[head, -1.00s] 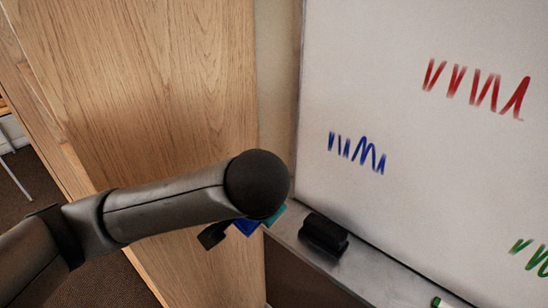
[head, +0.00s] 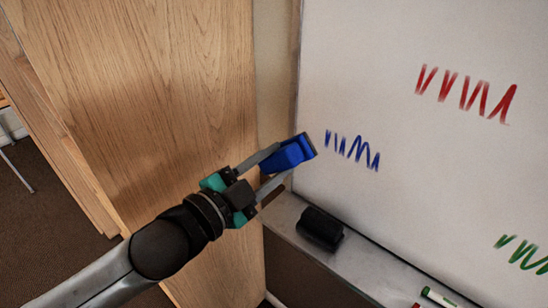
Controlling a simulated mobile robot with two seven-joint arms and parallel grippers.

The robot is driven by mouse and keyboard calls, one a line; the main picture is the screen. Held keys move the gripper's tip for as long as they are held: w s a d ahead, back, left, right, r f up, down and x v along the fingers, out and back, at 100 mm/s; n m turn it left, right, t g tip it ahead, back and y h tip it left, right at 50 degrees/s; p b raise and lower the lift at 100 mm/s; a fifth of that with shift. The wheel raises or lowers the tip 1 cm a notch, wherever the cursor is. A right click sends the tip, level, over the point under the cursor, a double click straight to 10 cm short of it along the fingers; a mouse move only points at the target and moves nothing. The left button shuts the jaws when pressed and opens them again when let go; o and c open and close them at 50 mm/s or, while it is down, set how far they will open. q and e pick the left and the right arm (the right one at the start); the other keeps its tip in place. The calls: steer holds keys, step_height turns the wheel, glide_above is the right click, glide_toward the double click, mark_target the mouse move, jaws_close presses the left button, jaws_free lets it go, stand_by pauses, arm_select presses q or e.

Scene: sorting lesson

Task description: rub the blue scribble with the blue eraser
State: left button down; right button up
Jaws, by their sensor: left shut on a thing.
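The blue scribble (head: 353,149) is on the whiteboard (head: 400,45), near its left edge, and looks whole. My left gripper (head: 283,163) is shut on the blue eraser (head: 287,154) and holds it up just left of the scribble. The eraser's dark pad side faces the board. A small gap seems to lie between the eraser and the scribble; I cannot tell whether the pad touches the board. My right gripper is not in view.
A red scribble (head: 466,95) is at the upper right and a green one (head: 522,254) at the lower right. A black eraser (head: 320,228) and a marker (head: 440,298) lie on the tray (head: 283,217) below the board. A wooden cabinet (head: 150,90) stands at the left.

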arm_select(q)
steer(key=shift+s+d+r+h, duration=0.1)
steer(key=shift+s+r+h, duration=0.1)
steer(key=shift+r+h, duration=0.15)
steer(key=x, duration=0.6)
steer(key=shift+x, duration=0.85)
stand_by(0.6)
steer(key=shift+s, duration=0.1)
